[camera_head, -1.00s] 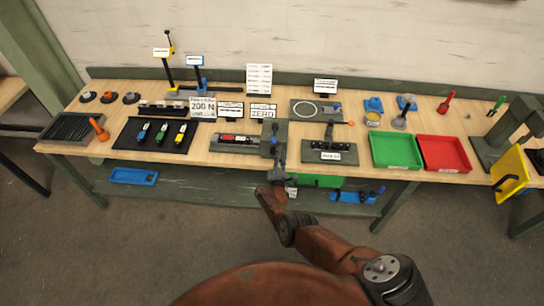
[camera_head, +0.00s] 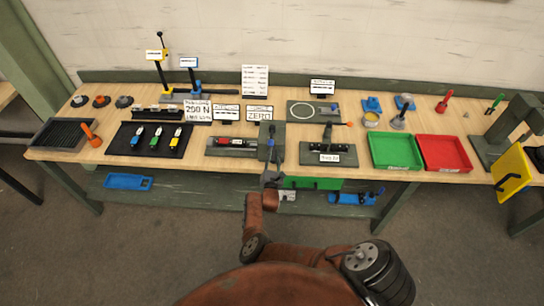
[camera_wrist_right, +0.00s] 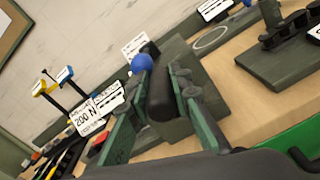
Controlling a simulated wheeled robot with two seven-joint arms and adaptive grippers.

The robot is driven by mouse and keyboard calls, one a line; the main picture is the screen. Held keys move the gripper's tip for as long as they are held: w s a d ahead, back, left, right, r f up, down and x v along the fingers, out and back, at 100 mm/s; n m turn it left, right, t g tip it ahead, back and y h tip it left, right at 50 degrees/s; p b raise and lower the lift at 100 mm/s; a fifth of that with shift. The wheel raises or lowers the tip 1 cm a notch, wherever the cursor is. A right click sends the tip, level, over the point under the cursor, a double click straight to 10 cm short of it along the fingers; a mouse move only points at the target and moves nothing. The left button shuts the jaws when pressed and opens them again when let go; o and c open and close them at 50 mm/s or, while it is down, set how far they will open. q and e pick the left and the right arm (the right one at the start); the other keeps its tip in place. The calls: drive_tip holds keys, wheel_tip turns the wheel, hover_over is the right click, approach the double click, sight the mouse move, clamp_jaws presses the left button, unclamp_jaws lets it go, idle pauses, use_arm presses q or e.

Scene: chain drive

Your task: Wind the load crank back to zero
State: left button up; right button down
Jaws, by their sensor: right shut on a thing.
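The load crank stands at the right end of a dark grey fixture (camera_head: 228,147) near the bench's front edge. Its upright grey block (camera_head: 279,137) shows above my right gripper (camera_head: 271,168). In the right wrist view, a black cylindrical crank grip (camera_wrist_right: 160,97) lies between the green-grey fingers of my right gripper (camera_wrist_right: 162,88), which are shut on it. A blue ball knob (camera_wrist_right: 142,62) shows just beyond the grip. The crank's arm is mostly hidden by the gripper. A ZERO sign (camera_head: 259,113) stands behind the fixture. My left gripper is not in view.
A dark grey fixture with a black handle (camera_head: 328,153) is close to the right, then a green tray (camera_head: 395,150) and a red tray (camera_head: 444,152). A black mat (camera_head: 122,140) with several coloured pieces lies left. A 200 N sign (camera_head: 197,109) stands behind.

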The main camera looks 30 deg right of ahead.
drive_tip(key=shift+w+a+f, duration=0.15)
drive_tip(key=shift+w+a, duration=0.05)
drive_tip(key=shift+a, duration=0.3)
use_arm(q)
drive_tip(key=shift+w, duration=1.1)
use_arm(e)
drive_tip(key=shift+a, duration=0.1)
drive_tip(key=c, duration=2.1)
unclamp_jaws()
drive_tip(key=shift+o, duration=1.4)
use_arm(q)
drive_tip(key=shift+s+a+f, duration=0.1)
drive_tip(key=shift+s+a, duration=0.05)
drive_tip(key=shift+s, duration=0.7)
use_arm(e)
drive_tip(key=shift+o, duration=0.4)
drive_tip(key=shift+d, duration=0.2)
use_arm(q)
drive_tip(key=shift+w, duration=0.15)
